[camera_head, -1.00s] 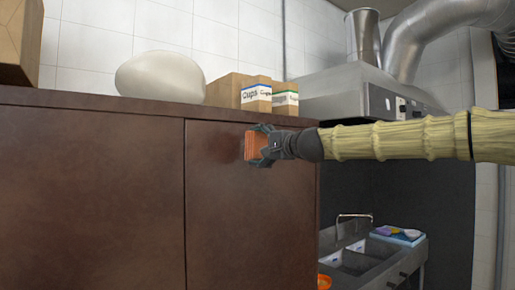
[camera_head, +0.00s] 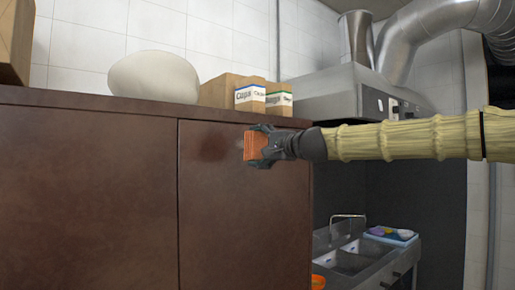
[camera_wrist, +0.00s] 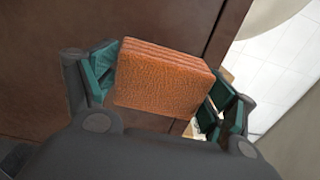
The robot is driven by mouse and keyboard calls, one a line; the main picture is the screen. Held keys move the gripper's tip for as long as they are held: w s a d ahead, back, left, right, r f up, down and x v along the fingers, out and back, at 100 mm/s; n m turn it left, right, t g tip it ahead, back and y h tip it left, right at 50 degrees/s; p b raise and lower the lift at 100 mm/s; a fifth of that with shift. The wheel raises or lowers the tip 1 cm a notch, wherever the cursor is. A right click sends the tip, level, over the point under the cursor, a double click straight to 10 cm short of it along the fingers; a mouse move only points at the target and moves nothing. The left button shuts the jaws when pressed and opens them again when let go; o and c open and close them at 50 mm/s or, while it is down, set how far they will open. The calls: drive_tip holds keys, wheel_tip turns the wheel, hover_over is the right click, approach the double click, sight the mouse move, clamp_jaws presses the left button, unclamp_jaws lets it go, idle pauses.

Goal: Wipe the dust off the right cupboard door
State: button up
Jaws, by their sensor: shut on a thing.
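My gripper (camera_head: 258,146) is shut on an orange block-like sponge (camera_head: 249,146). In the wrist view the sponge (camera_wrist: 160,82) sits between the green finger pads. The sponge is in front of the upper part of the right cupboard door (camera_head: 235,230), right of the door's middle. I cannot tell whether it touches the door. The door is brown with a mottled, hazy surface. A darker reddish-brown patch (camera_head: 208,144) shows just left of the sponge. My arm reaches in from the right.
The left cupboard door (camera_head: 85,200) is beside it. On the cupboard top stand a pale rounded object (camera_head: 153,77), cups boxes (camera_head: 250,97) and a cardboard box (camera_head: 14,40). A sink (camera_head: 350,258) and an orange container (camera_head: 318,282) are lower right.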

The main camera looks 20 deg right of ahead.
drive_tip(key=shift+r, duration=0.1)
drive_tip(key=p, duration=0.2)
approach(234, 141)
drive_tip(key=shift+x, duration=2)
drive_tip(key=shift+x, duration=1)
drive_tip(key=d, duration=0.2)
drive_tip(key=w+d, duration=0.1)
drive_tip(key=shift+w+d, duration=0.2)
drive_tip(key=shift+d, duration=0.15)
drive_tip(key=shift+a, duration=0.15)
drive_tip(key=shift+s+a+b, duration=0.2)
drive_tip(key=shift+s+a, duration=0.15)
drive_tip(key=shift+a, duration=0.55)
drive_tip(key=shift+s+a+b, duration=0.15)
drive_tip(key=shift+s+a, duration=0.15)
drive_tip(key=shift+a, duration=0.6)
drive_tip(key=shift+s, duration=0.1)
